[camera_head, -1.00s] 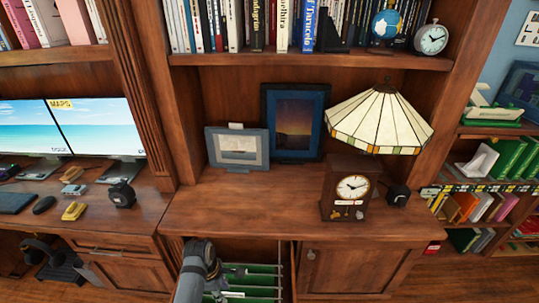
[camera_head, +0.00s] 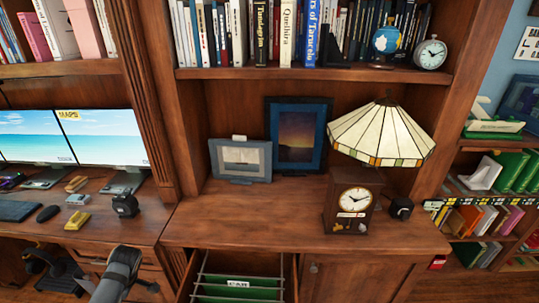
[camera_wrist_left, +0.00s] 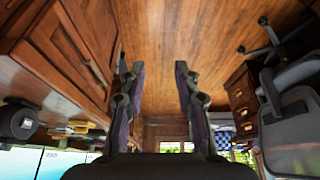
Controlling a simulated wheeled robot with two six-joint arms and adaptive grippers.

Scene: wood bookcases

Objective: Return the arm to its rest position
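My left gripper (camera_wrist_left: 160,72) shows in the left wrist view, with its two dark fingers apart and nothing between them. It points over the bare wood floor. In the head view a grey link of my left arm (camera_head: 118,273) is at the bottom edge, left of the open drawer (camera_head: 237,288) and in front of the desk cabinet. My right arm and gripper are in neither view.
The open drawer holds green folders. A clock (camera_head: 352,199) and a lamp (camera_head: 381,134) stand on the bookcase counter. The left wrist view shows cabinet doors (camera_wrist_left: 62,48) at left, an office chair (camera_wrist_left: 290,115) at right and clear floor (camera_wrist_left: 200,28) between.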

